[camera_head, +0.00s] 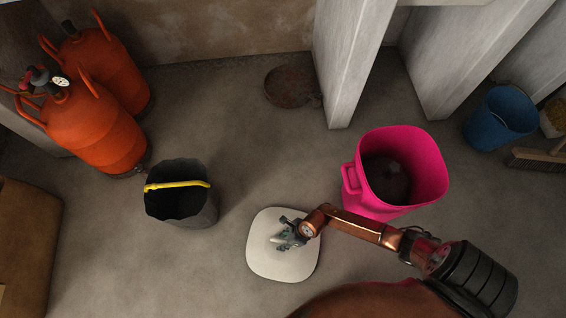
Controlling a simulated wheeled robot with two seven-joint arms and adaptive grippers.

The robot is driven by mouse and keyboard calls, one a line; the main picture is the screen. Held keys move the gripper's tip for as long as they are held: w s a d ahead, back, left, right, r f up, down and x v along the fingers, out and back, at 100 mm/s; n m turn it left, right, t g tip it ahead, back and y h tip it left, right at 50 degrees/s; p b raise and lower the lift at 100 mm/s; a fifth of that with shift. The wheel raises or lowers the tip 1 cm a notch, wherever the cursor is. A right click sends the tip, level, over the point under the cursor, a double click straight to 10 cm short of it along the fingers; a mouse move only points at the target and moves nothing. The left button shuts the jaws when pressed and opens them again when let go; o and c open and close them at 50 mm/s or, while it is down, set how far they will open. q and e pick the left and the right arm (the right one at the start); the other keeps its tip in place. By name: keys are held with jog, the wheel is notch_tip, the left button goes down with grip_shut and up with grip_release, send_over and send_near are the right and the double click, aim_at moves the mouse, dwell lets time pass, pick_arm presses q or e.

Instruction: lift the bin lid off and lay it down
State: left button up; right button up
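The white lid (262,262), a rounded square, lies flat at the bottom centre of the head view. No bin shows beneath it, and I cannot tell whether it touches the floor or is just above it. My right gripper (284,238) is over the lid's middle, its arm coming in from the right. Its fingers are small and dark against the lid, so I cannot tell whether they are open or closed on a handle. The pink bin (432,165) stands open to the right of the lid, with a dark rounded thing (388,180) inside. My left gripper is out of view.
A black bucket (190,212) with a yellow handle stands left of the lid. Orange gas cylinders (95,130) stand at the upper left. A blue bucket (500,118) and a broom (538,158) are at right. Grey floor (240,130) is clear behind the lid.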

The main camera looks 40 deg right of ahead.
jog(key=v, duration=0.7)
jog(key=shift+r, duration=0.2)
jog(key=shift+s, duration=0.1)
